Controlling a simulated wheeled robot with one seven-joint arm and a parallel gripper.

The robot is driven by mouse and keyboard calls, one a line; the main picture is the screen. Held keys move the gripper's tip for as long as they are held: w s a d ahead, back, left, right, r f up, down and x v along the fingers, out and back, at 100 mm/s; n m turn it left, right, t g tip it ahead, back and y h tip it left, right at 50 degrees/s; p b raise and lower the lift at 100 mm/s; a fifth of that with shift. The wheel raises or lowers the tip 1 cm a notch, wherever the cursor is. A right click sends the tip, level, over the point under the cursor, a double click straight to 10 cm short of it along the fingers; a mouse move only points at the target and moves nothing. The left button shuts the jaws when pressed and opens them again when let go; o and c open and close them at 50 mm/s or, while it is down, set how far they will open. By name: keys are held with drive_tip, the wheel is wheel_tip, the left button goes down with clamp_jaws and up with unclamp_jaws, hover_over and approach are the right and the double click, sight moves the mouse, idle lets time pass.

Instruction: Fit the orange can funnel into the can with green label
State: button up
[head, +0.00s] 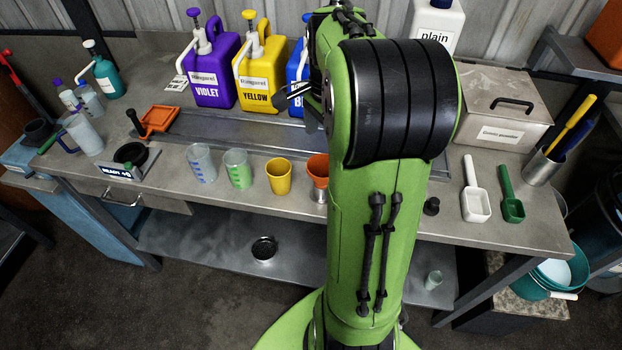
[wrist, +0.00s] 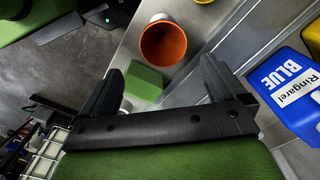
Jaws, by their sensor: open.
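The orange funnel (head: 318,168) stands on the bench just left of my arm, on top of a small silver holder or can (head: 320,196). In the wrist view the orange funnel (wrist: 163,46) shows its round open mouth, beyond my fingertips. My gripper (wrist: 163,66) is open and empty, its two dark fingers spread wide. In the head view my gripper (head: 290,95) is partly hidden by my arm, above the bench in front of the blue jug. A green block-like thing (wrist: 145,82) shows between the fingers; I cannot tell whether it is the can with green label. My arm hides part of the bench.
A yellow cup (head: 279,176) and two clear measuring cups (head: 238,170) stand left of the funnel. Violet (head: 213,75), yellow (head: 262,75) and blue (wrist: 285,90) jugs stand behind. Scoops (head: 474,195) and a metal box (head: 503,108) are at the right.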

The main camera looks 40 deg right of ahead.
sight(317, 165)
drive_tip(key=f+b, duration=0.1)
drive_tip(key=f, duration=0.3)
drive_tip(key=f+b, duration=0.1)
drive_tip(key=f, duration=0.4)
drive_tip(key=f+b, duration=0.1)
drive_tip(key=f, duration=0.3)
drive_tip(key=shift+w+f, duration=0.15)
drive_tip(key=shift+w, duration=0.2)
drive_tip(key=shift+s, duration=0.1)
drive_tip(key=c, duration=0.8)
